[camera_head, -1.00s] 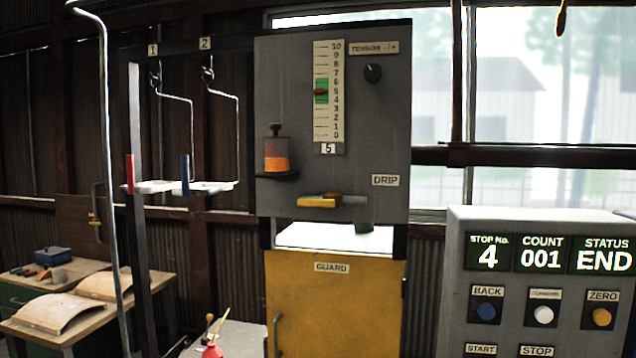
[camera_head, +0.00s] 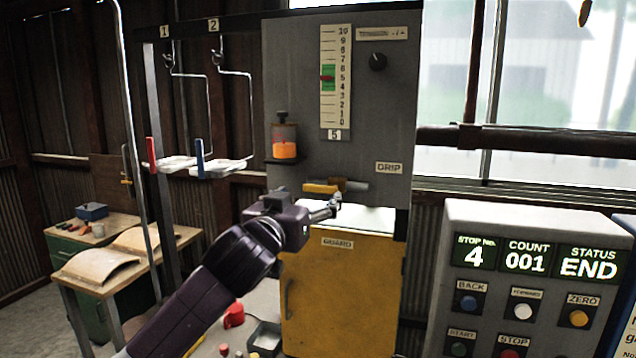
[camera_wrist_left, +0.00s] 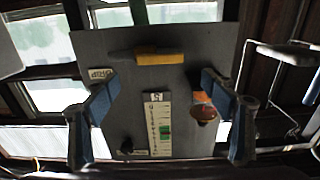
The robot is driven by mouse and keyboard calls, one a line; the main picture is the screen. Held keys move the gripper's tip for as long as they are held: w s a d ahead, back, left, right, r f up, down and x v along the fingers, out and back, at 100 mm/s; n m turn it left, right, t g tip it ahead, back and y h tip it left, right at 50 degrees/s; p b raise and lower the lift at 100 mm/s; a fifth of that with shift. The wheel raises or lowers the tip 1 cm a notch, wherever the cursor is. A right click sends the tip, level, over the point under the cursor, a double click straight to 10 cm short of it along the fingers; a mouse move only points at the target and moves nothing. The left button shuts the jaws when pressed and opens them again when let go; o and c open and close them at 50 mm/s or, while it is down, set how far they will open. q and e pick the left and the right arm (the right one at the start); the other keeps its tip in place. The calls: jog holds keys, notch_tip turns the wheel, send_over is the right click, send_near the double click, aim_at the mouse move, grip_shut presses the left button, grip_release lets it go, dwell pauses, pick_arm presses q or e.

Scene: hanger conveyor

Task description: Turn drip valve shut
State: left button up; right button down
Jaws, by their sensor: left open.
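The drip valve (camera_head: 322,187) has a yellow lever lying horizontally across a short grey pipe (camera_head: 354,186), low on the grey panel by the DRIP label (camera_head: 389,168). In the left wrist view, turned upside down, the yellow lever (camera_wrist_left: 160,58) lies level near the top centre. My left gripper (camera_head: 332,207) is just below the valve in the head view, apart from it as far as I can tell. Its two blue fingers are spread wide in the wrist view (camera_wrist_left: 160,125) with nothing between them. My right gripper is not in view.
An oil cup with orange liquid (camera_head: 285,148) sits on the panel up and left of the valve. A white surface (camera_head: 375,219) and the yellow guard (camera_head: 345,290) are below. Hanging trays (camera_head: 215,169) are at left. The control box (camera_head: 520,215) stands at right.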

aim_at(320, 186)
pick_arm(q)
jog(key=p+x, duration=0.2)
jog(key=x, duration=0.3)
jog(key=shift+w+d+r+p, duration=0.15)
jog(key=shift+w+p, duration=0.1)
jog(key=shift+p, duration=0.1)
jog(key=shift+w+f, duration=0.2)
jog(key=shift+w, duration=0.3)
jog(key=shift+d, duration=0.1)
jog(key=shift+c, duration=0.7)
jog(key=shift+s, duration=0.1)
jog(key=c, duration=1.5)
jog(key=shift+d, duration=0.1)
jog(key=shift+c, duration=0.3)
